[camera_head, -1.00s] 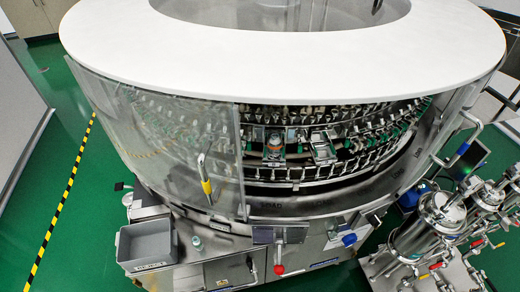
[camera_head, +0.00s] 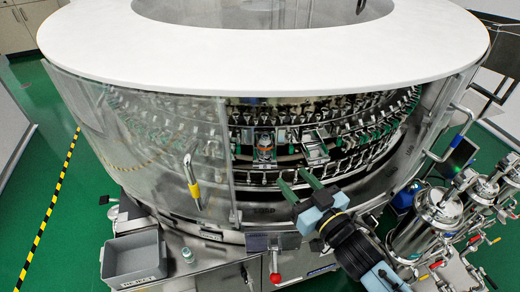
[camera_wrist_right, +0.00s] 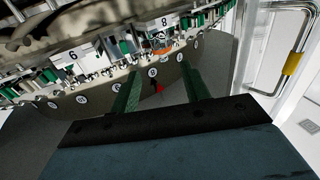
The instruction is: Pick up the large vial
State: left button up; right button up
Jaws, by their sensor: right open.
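A vial with an orange band (camera_head: 265,148) stands in the carousel, behind the opening in the clear guard. In the right wrist view an orange-marked object (camera_wrist_right: 160,44) shows near the label 8, partly hidden; it seems to be the same vial. My right gripper (camera_head: 288,176) reaches in from the lower right, with its green fingers apart and nothing held. In the head view its tips are below and right of the vial, short of it. The gripper also shows in the right wrist view (camera_wrist_right: 160,74), pointing at the carousel rim. My left gripper is out of view.
The clear guard panel (camera_head: 150,150) with a yellow-marked handle (camera_head: 192,183) covers the left of the opening. A metal bracket (camera_head: 315,150) sits right of the vial. A grey bin (camera_head: 134,260) and small clear container (camera_head: 188,254) stand lower left. Steel filter housings (camera_head: 440,215) crowd the right.

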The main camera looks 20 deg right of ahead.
aim_at(269, 151)
jog(key=x, duration=0.7)
jog(key=shift+x, duration=2.55)
jog(key=shift+r, duration=0.15)
jog(key=c, duration=0.7)
